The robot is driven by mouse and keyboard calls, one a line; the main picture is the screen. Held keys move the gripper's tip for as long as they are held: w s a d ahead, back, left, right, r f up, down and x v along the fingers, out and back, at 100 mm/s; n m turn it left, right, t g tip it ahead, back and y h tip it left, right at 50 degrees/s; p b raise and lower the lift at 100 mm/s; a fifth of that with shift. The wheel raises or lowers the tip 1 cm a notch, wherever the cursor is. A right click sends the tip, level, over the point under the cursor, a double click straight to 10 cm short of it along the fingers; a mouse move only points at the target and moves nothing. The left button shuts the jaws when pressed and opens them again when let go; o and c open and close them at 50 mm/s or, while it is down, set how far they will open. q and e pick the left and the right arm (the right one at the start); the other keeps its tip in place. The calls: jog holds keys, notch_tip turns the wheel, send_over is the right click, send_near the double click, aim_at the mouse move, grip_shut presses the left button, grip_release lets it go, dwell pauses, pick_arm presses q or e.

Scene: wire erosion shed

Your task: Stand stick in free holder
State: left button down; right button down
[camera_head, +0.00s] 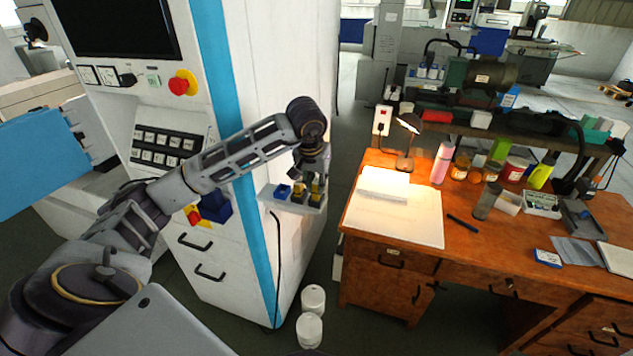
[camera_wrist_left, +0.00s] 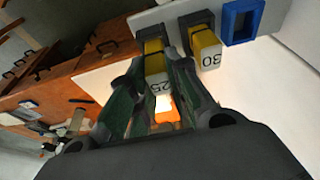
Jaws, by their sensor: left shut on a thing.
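My left gripper (camera_head: 313,172) is above the right end of a small shelf on the white machine. In the left wrist view its fingers (camera_wrist_left: 158,68) are shut on a yellow stick (camera_wrist_left: 154,58) with a white end marked 25. That stick's far end appears to sit in a dark grey holder (camera_wrist_left: 148,34); whether it is fully seated I cannot tell. A second yellow stick (camera_wrist_left: 205,42), marked 30, stands in the neighbouring dark holder. Beyond it is an empty blue holder (camera_wrist_left: 242,20), leftmost on the shelf in the head view (camera_head: 283,191). My right gripper is not in view.
The white machine (camera_head: 285,70) rises close behind the shelf, and a black cable (camera_head: 278,265) hangs below it. A wooden desk (camera_head: 380,273) with a lamp (camera_head: 408,130) and bottles stands to the right. Two white containers (camera_head: 310,328) stand on the floor.

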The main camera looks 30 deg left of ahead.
pick_arm(q)
jog(key=c, duration=1.3)
grip_release()
jog(key=shift+r, duration=0.25)
jog(key=shift+r+p, duration=0.55)
jog(key=shift+p, duration=0.1)
jog(key=shift+b+v, duration=0.6)
jog(key=shift+v, duration=5.25)
jog(key=shift+s, duration=0.1)
